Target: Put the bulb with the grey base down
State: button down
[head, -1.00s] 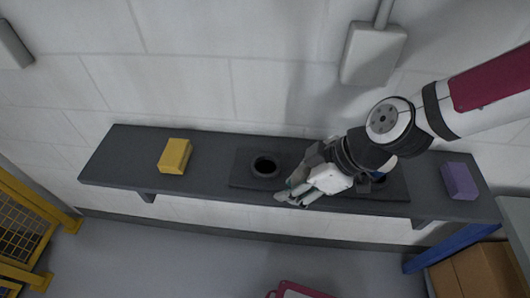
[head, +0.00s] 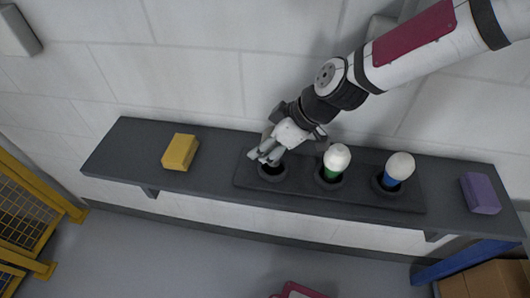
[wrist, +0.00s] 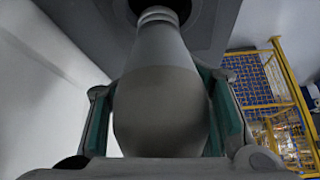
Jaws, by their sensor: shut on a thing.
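My gripper (head: 266,154) is over the left hole (head: 272,173) of the dark holder (head: 305,192) on the shelf. In the wrist view my gripper (wrist: 165,118) is shut on the bulb with the grey base (wrist: 162,85), with a finger on each side of its round part. The narrow base points to a dark round opening (wrist: 178,4) at the top of the picture. I cannot tell whether the base tip is inside it. In the head view my gripper hides the bulb.
A green-based bulb (head: 336,160) stands in the middle hole and a blue-based bulb (head: 398,168) in the right hole. A yellow block (head: 180,151) lies left on the shelf (head: 130,165), a purple block (head: 480,193) right. The shelf between yellow block and holder is clear.

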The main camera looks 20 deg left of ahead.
jog(key=shift+f, duration=1.25)
jog(key=shift+f, duration=0.1)
jog(key=c, duration=0.8)
grip_release()
jog(key=shift+d+r, duration=0.15)
jog(key=shift+r, duration=0.2)
jog(key=p+v, duration=0.1)
jog(key=v, duration=1)
jog(key=shift+d+r, duration=0.1)
jog(key=shift+r, duration=0.15)
